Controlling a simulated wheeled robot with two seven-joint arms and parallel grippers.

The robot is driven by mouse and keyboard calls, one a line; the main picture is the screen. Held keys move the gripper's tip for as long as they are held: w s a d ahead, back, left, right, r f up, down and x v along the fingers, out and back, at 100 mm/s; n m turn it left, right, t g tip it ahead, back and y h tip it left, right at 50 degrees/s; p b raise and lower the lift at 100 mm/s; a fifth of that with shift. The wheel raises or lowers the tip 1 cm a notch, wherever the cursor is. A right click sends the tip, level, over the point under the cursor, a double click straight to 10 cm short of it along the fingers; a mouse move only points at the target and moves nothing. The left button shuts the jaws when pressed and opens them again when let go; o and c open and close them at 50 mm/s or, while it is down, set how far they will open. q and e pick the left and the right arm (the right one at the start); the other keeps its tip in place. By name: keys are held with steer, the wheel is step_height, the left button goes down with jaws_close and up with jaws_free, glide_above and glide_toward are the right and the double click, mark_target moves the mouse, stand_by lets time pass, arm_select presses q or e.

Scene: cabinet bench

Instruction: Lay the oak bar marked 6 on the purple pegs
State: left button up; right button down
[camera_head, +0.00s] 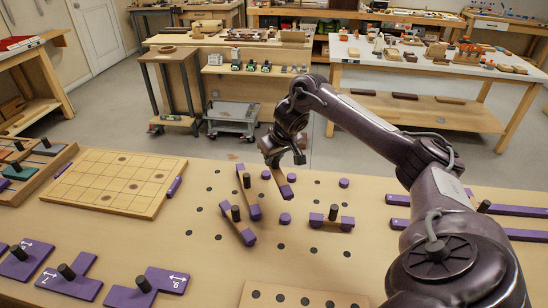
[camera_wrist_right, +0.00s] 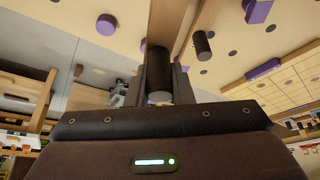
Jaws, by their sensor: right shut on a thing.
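My right gripper (camera_head: 284,156) is shut on the dark knob (camera_wrist_right: 158,78) of an oak bar (camera_head: 279,178). The bar also shows in the right wrist view (camera_wrist_right: 166,18), running away from the jaws. Its near end in the head view is purple. I cannot read a number on it, nor tell how far it is above the board. Round purple pegs stand nearby: one in front of the bar (camera_head: 285,219), one to its right (camera_head: 344,183). My left gripper is not in view.
Knobbed oak bars with purple ends lie to the left (camera_head: 248,195), front left (camera_head: 239,226) and right (camera_head: 340,222). Purple knobbed pieces (camera_head: 128,297) with white marks lie front left. A gridded board (camera_head: 120,180) is at left; long purple strips (camera_head: 520,235) are at right.

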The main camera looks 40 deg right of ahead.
steer(key=shift+f+b, duration=1.2)
steer(key=shift+f, duration=2.45)
steer(key=shift+r, duration=0.1)
steer(key=shift+p, duration=0.55)
steer(key=shift+f+p, duration=0.3)
steer(key=shift+p, duration=0.4)
steer(key=shift+f, duration=0.3)
steer(key=shift+f, duration=0.3)
steer(key=shift+f, duration=0.2)
steer(key=shift+p, duration=0.7)
stand_by(0.5)
